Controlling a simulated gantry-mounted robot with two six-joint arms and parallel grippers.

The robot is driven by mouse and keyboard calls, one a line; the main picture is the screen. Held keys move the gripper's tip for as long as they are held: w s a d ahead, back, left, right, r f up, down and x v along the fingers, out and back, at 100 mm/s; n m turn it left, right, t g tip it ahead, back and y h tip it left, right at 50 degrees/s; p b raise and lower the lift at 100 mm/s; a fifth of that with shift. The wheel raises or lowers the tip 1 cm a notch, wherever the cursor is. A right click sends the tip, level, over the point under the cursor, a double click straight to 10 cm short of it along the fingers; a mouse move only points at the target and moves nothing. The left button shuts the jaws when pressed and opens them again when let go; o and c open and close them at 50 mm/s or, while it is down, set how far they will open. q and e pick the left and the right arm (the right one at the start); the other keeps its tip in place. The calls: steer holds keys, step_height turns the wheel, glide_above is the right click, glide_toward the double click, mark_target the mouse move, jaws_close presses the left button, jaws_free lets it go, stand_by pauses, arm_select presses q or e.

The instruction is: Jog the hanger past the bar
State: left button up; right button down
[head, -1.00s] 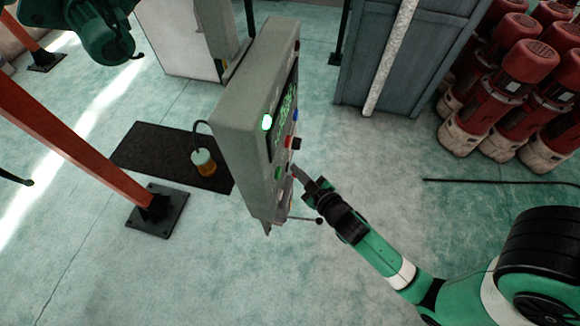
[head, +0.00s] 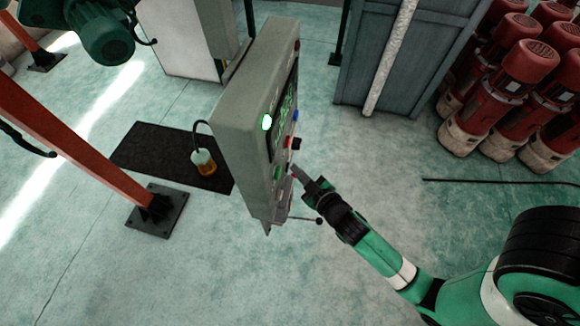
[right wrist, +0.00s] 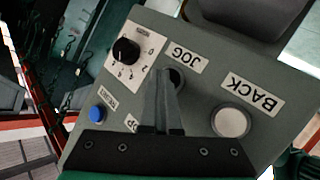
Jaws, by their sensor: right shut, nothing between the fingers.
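My right gripper (head: 298,172) is shut and empty, with its fingertips at the face of a grey control box (head: 238,115). In the right wrist view the fingertips (right wrist: 170,76) are over the button labelled JOG and mostly cover it; whether it is pressed I cannot tell. A white button labelled BACK (right wrist: 231,121) is beside it. No part is clearly the hanger; a dark green motor-like unit (head: 107,38) and a black curved piece (head: 28,143) show at the left. An orange-red bar (head: 80,147) slants down there; whether it is the task's bar is unclear. My left gripper is out of view.
The box also has a black knob (right wrist: 127,50), a blue button (right wrist: 97,113) and a lit green lamp (head: 267,122). A thin lever with a ball end (head: 319,221) sticks out below my right gripper. Red cylinders (head: 522,65) stand at the right. The front floor is clear.

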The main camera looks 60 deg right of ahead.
stand_by(0.5)
steer(key=shift+s+d+p, duration=0.2)
steer(key=shift+s+p, duration=0.35)
steer(key=shift+s, duration=0.25)
stand_by(0.7)
